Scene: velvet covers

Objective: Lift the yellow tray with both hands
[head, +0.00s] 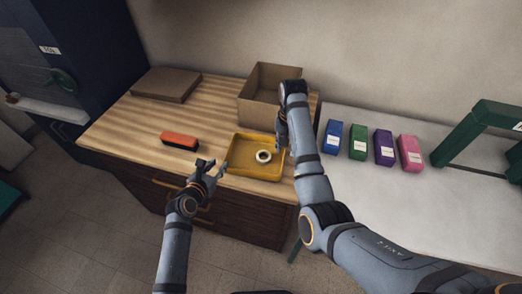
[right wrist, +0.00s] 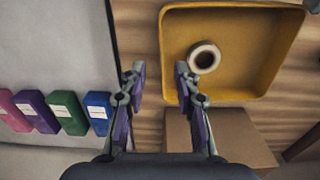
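The yellow tray (head: 240,171) lies flat on the wooden dresser top near its front right, and it fills the upper right of the right wrist view (right wrist: 270,80). A pale ring-shaped roll (head: 264,156) lies in it, also seen in the right wrist view (right wrist: 204,57). My left gripper (head: 212,168) has its fingers apart, just left of the tray, at the dresser's front edge. My right gripper (right wrist: 158,75) is open and empty, beside the tray's right side. In the head view my right arm covers that side of the tray, and the right fingertips are hard to make out.
An orange and black brush (head: 180,140) lies left of the tray. An open cardboard box (head: 259,107) stands behind it, and a flat brown box (head: 166,85) lies back left. Several coloured boxes (head: 384,148) stand on the grey table (head: 390,200) at right.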

